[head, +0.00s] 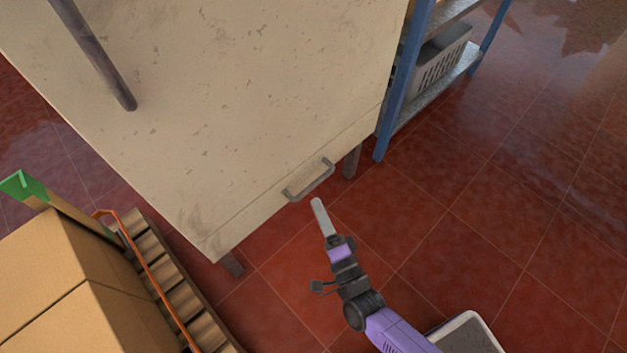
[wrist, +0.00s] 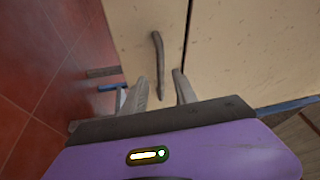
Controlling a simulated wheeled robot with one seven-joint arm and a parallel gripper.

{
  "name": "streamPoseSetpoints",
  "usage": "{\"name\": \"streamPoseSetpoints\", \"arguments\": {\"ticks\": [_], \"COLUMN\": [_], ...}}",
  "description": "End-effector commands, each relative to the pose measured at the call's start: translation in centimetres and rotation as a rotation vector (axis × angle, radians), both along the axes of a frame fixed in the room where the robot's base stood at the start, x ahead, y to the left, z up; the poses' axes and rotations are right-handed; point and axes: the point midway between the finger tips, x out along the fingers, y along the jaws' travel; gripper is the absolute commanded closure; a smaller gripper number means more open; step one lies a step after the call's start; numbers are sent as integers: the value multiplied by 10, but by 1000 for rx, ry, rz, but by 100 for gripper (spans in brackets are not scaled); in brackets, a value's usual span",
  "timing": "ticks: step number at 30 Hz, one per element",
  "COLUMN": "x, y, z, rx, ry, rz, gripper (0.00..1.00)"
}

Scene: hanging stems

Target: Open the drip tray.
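The drip tray (head: 270,205) is the low front panel along the bottom of a cream, worn cabinet, and it looks shut. Its grey bar handle (head: 312,182) stands out from the panel. My gripper (head: 317,203) is just in front of the handle, in the head view a little below it. In the wrist view the handle (wrist: 158,62) runs up and down ahead of my gripper (wrist: 162,85), between the lines of its two parted fingers. The gripper is open and empty. I cannot tell how far the handle is from the fingertips.
The cabinet (head: 230,90) stands on short legs over red floor tiles. A blue-framed shelf (head: 390,110) with a grey crate (head: 440,58) is at its right. Cardboard boxes (head: 60,280) on a pallet (head: 170,280) stand at lower left. The floor at right is clear.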

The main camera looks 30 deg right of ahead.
Motion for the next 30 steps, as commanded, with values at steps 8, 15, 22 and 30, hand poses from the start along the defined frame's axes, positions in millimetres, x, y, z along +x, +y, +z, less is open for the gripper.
{"name": "streamPoseSetpoints", "arguments": {"ticks": [8,15,22,30], "x": [-9,16,50,66], "y": [-14,-16,-18,-20], "z": [-3,1,6,10], "rx": [208,218,217,215], "ry": [-33,-36,-34,-32], "rz": [-9,-6,-6,-5], "gripper": [66,66,66,66]}}
